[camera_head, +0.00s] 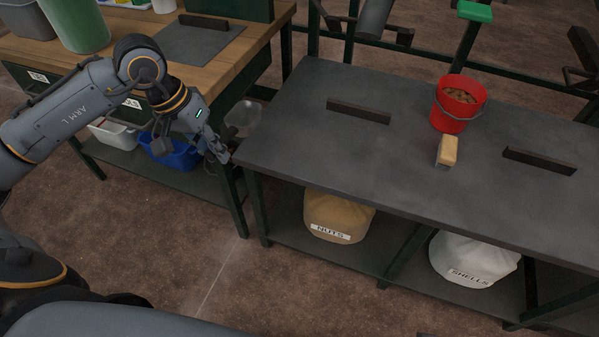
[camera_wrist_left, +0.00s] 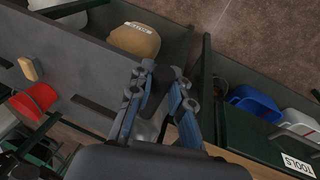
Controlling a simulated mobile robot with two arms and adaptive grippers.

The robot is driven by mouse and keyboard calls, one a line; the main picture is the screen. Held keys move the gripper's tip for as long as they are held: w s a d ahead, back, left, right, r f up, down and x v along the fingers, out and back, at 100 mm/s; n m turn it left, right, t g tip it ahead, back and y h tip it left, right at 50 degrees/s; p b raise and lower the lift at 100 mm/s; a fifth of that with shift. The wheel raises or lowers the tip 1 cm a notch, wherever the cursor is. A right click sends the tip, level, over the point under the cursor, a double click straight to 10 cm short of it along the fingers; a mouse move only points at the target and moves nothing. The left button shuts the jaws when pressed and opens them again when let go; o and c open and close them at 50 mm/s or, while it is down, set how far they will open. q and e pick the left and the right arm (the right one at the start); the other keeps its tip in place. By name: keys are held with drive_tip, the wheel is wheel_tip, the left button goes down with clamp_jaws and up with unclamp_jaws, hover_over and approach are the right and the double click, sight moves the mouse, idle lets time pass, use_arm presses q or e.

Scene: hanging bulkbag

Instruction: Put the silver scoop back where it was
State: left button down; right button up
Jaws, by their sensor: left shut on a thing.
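My left gripper (camera_head: 222,152) hangs in the gap between the wooden workbench and the dark grey table. The scoop shows beyond the gripper near the grey table's left edge. My right gripper is in neither view.
Blue (camera_head: 172,155) and white (camera_head: 112,132) bins stand on the workbench's lower shelf. A red bucket (camera_head: 457,115) and a wooden-topped brush (camera_head: 447,151) stand on the grey table (camera_head: 300,140). NUTS (camera_head: 338,213) and SHELLS (camera_head: 472,258) bags sit below. The brown floor in front is clear.

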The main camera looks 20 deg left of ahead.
use_arm(q)
drive_tip(key=shift+w+a+f+b, duration=0.15)
drive_tip(key=shift+a+f+b, duration=0.45)
drive_tip(key=shift+b, duration=0.25)
drive_tip(key=shift+w, duration=0.1)
drive_tip(key=shift+w+d, duration=0.15)
drive_tip(key=shift+d, duration=0.2)
drive_tip(key=w+d+f, duration=0.2)
drive_tip(key=d+f, duration=0.1)
drive_tip(key=f, duration=0.1)
drive_tip(key=w+d+f, duration=0.2)
drive_tip(key=d+f, duration=0.2)
drive_tip(key=w+d+f, duration=0.3)
drive_tip(key=d+f, duration=0.1)
drive_tip(key=shift+f, duration=0.35)
drive_tip(key=c, duration=1.3)
unclamp_jaws()
drive_tip(key=shift+o, duration=0.2)
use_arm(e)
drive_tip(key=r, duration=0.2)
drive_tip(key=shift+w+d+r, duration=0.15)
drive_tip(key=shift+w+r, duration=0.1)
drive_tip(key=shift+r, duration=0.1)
